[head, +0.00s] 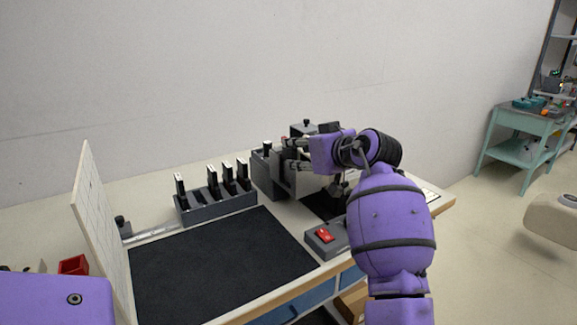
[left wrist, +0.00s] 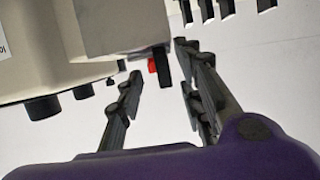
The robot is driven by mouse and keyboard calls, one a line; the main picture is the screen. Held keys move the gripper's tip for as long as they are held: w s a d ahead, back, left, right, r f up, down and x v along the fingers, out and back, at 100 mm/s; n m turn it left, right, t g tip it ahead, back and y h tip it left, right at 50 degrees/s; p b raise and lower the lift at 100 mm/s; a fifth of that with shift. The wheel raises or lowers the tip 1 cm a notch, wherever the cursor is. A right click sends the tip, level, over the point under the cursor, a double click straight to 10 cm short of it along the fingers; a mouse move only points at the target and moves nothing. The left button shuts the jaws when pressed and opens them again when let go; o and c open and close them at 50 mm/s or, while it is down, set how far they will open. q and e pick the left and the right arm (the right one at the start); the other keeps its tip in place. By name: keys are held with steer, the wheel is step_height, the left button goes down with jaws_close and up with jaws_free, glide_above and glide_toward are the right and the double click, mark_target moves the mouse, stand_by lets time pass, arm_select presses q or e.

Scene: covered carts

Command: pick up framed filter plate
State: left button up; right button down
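My left gripper (head: 287,154) is open, its fingers pointing left at the grey-and-white machine (head: 265,172) at the back of the bench. In the left wrist view my left gripper (left wrist: 158,62) has its fingers apart, with a dark tab (left wrist: 161,66) and a small red part showing between the tips. I cannot tell whether they touch. A grey slotted rack (head: 216,207) holds several upright thin pieces with black-and-white tops. No piece is clearly recognisable as the framed filter plate. My right gripper is not in view.
A pale gridded panel (head: 99,215) stands upright at the bench's left. A black mat (head: 215,270) lies clear in front of the rack. A grey box with a red switch (head: 324,236) sits at the front edge. A red bin (head: 73,265) is behind the panel.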

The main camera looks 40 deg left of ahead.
arm_select(q)
steer(key=a, duration=0.2)
steer(key=w+a, duration=0.1)
steer(key=shift+w+a+p, duration=0.1)
steer(key=shift+a+p, duration=0.3)
steer(key=shift+w+a+f, duration=0.15)
steer(key=shift+a+f, duration=0.15)
steer(key=shift+a, duration=0.1)
jaws_close()
